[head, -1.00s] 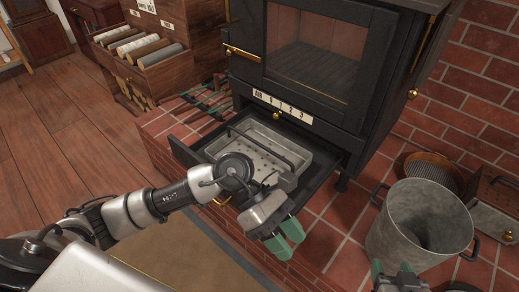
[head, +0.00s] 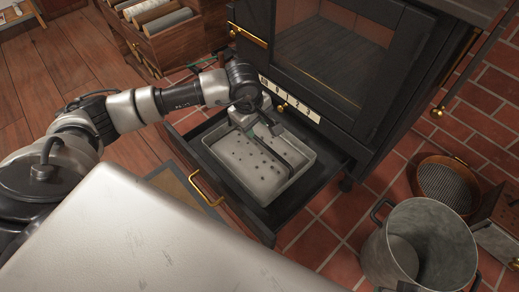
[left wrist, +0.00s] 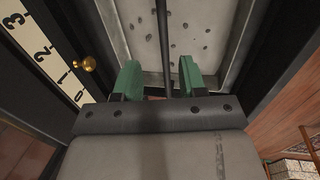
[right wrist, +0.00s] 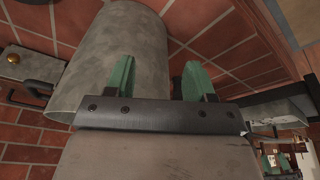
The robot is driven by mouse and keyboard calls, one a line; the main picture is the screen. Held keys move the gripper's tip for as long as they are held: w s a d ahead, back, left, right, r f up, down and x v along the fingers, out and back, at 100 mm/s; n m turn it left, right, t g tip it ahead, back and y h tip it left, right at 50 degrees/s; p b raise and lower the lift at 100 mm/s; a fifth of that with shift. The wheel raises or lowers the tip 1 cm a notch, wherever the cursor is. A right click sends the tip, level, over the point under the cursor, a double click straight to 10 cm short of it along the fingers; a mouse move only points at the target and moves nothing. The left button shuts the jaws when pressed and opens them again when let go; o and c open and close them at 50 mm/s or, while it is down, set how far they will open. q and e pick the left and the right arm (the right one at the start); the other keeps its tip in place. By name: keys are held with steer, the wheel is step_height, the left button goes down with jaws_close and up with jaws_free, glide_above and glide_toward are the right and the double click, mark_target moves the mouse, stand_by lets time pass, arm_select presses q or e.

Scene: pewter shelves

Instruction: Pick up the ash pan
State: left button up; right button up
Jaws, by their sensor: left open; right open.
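The ash pan (head: 243,163) is a pale grey rectangular pan with dark specks, sitting in the pulled-out black drawer (head: 292,222) under the stove. A dark bar handle (head: 290,152) runs over it. My left gripper (head: 268,129) is over the pan's far end, near the stove front. In the left wrist view my left gripper (left wrist: 160,77) is open, with the bar (left wrist: 162,35) running between its green fingers and the speckled pan (left wrist: 203,28) beyond. Contact with the bar cannot be told. In the right wrist view my right gripper (right wrist: 158,82) is open and empty, near the metal bucket (right wrist: 115,50).
The black stove (head: 335,60) rises right behind the drawer. The bucket (head: 420,245) stands on the brick hearth at right, with a round wicker-edged sieve (head: 447,183) behind it. A wooden crate of rolls (head: 160,30) stands at back left. A brass handle (head: 205,190) is on the drawer's front.

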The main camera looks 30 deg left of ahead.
mark_target(258, 138)
arm_select(q)
step_height(258, 138, down, 2)
steer(key=shift+w+f, duration=0.1)
steer(key=shift+w, duration=0.05)
steer(key=f, duration=0.2)
steer(key=f+b, duration=0.1)
steer(key=f, duration=0.1)
steer(key=shift+w+d+f, duration=0.15)
steer(key=shift+w+f, duration=0.05)
steer(key=shift+f, duration=0.1)
jaws_close()
steer(key=shift+r, duration=0.15)
arm_select(e)
steer(key=shift+v, duration=1.15)
